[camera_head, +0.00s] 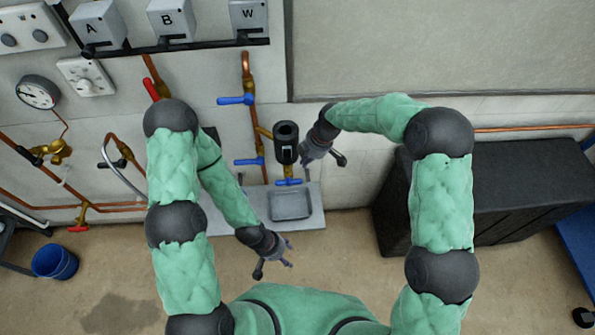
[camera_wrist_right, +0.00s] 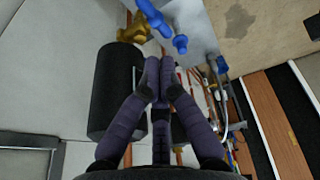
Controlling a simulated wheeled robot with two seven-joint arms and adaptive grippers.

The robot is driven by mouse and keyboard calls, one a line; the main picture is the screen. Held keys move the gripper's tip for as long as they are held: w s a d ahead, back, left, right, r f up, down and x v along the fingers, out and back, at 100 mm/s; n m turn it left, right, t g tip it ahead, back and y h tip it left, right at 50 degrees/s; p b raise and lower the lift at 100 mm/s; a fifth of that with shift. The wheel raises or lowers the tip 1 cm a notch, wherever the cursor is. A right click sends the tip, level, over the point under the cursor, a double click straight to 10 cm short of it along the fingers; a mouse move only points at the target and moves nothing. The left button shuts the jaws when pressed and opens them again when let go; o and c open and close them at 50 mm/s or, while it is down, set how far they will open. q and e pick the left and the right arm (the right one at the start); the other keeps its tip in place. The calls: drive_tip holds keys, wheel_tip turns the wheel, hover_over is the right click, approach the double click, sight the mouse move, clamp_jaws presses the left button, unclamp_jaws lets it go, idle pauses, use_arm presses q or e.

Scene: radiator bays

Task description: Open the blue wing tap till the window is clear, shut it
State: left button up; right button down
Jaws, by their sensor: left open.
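A blue wing tap (camera_head: 289,182) sits low on a brass fitting under a black cylinder (camera_head: 286,130), above a grey basin. In the right wrist view the blue tap (camera_wrist_right: 153,16) is beyond my fingertips, at the top. The black cylinder (camera_wrist_right: 115,90) is left of the fingers there. My right gripper (camera_head: 308,157) is just right of the cylinder. Its fingers (camera_wrist_right: 160,75) meet, with nothing seen between them, apart from the tap. My left gripper (camera_head: 287,253) is open and empty, low in front of the basin. I cannot make out the window's state.
The grey basin (camera_head: 291,204) stands on a pale ledge. Other blue handles (camera_head: 235,100) and (camera_head: 249,161) are on the copper pipe to the left. A dark cabinet (camera_head: 475,190) stands at right, a blue bucket (camera_head: 55,262) at left. Floor in front is open.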

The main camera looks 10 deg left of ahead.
hover_over(298, 182)
wheel_tip(298, 182, down, 12)
drive_tip(key=shift+s+a+f, duration=0.2)
drive_tip(key=shift+f, duration=0.5)
drive_tip(key=shift+d+f+b, duration=0.1)
drive_tip(key=shift+d+b, duration=0.05)
drive_tip(key=shift+b, duration=0.25)
drive_tip(key=shift+w+d+f+b, duration=0.1)
drive_tip(key=shift+d+f+b, duration=0.15)
drive_tip(key=shift+b, duration=0.7)
drive_tip(key=shift+d+f+b, duration=0.15)
drive_tip(key=shift+f+b, duration=0.1)
drive_tip(key=shift+b, duration=0.6)
drive_tip(key=shift+w+d+f+g+y+b, duration=0.2)
drive_tip(key=shift+f+y+b, duration=0.65)
drive_tip(key=shift+b, duration=2.6)
drive_tip(key=shift+s+d+f+g+y+b, duration=0.25)
drive_tip(key=shift+y+b, duration=1.05)
drive_tip(key=shift+b, duration=2.15)
drive_tip(key=shift+w+d+f+g+y+b, duration=0.2)
drive_tip(key=shift+f+y+b, duration=0.75)
drive_tip(key=shift+b, duration=2.5)
drive_tip(key=shift+a+f+b, duration=0.2)
drive_tip(key=shift+f+b, duration=0.1)
drive_tip(key=shift+b, duration=1.15)
